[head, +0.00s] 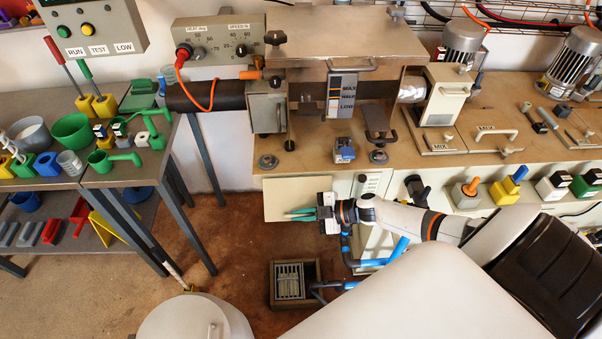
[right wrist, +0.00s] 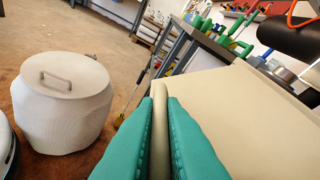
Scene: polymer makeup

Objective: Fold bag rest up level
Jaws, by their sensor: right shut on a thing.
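The bag rest is a flat beige panel (head: 284,196) at the front edge of the bench, below the press. In the head view its broad face is seen from above; I cannot tell its exact angle. My right gripper (head: 292,215) has green fingers and is at the panel's outer edge. In the right wrist view the fingers (right wrist: 160,125) are shut on that edge, with the panel (right wrist: 245,105) spreading to the right. The part of the edge between the fingers is partly hidden. My left gripper is not in view.
A white lidded drum (head: 195,320) stands on the floor at front left; it also shows in the right wrist view (right wrist: 60,105). A wooden crate (head: 313,292) lies on the floor below the gripper. A blue-labelled block (head: 344,152) sits on the bench (head: 300,160). Brown floor is clear left of the panel.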

